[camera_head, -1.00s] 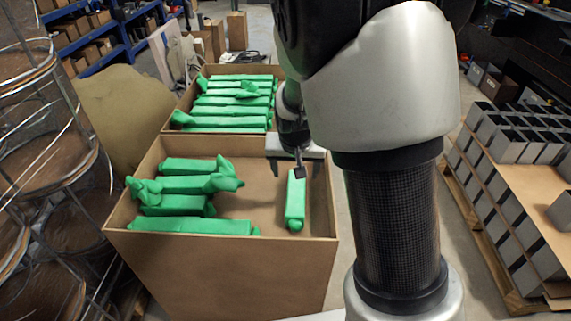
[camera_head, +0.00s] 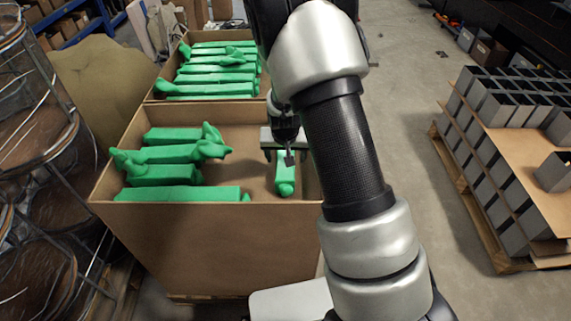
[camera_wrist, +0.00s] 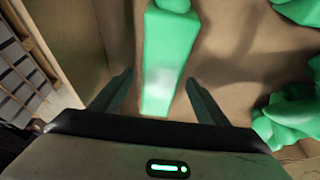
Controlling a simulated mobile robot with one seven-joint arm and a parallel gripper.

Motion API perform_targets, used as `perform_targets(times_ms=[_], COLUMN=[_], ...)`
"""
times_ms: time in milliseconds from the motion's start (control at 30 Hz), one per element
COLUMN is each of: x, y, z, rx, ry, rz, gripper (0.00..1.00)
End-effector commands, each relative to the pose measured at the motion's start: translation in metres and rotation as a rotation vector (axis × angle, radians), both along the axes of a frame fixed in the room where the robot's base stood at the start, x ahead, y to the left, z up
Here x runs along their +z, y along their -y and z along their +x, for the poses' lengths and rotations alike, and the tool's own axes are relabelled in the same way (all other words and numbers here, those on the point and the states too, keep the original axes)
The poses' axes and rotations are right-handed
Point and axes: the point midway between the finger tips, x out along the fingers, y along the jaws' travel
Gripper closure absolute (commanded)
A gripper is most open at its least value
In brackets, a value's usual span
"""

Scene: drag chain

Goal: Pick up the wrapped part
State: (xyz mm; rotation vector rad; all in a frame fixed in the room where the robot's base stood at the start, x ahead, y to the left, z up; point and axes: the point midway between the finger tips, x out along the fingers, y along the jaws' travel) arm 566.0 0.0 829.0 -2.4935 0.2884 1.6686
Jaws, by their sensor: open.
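A green wrapped part (camera_head: 285,187) lies alone at the right side of the near cardboard box (camera_head: 215,265). My gripper (camera_head: 281,158) is above its far end, pointing down into the box. In the wrist view the same wrapped part (camera_wrist: 162,65) runs away from me, between the two open fingers (camera_wrist: 160,88). There is a gap on each side, and I see no contact. How high the fingers are above the part is hard to tell. The gripper is empty.
Several other green wrapped parts (camera_head: 165,175) lie at the left of the near box. A second box (camera_head: 150,98) behind holds more. The box's right wall is close to my gripper.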

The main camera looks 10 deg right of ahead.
Motion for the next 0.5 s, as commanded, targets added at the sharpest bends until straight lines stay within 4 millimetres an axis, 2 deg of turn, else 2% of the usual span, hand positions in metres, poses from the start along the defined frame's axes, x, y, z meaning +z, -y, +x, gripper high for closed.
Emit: perform_targets(times_ms=[33, 133, 367, 400, 500], x=[-0.008, -0.0153, -0.0165, -0.0165, -0.0164], y=[0.0003, 0.0012, 0.0011, 0.0011, 0.0011], z=[0.003, 0.0062, 0.0075, 0.0074, 0.0074], rx=[0.001, 0.0, 0.0, 0.0, 0.0], ry=[0.0, 0.0, 0.001, 0.001, 0.001], rz=[0.0, 0.0, 0.001, 0.001, 0.001], gripper=[0.31, 0.31, 0.31, 0.33, 0.5])
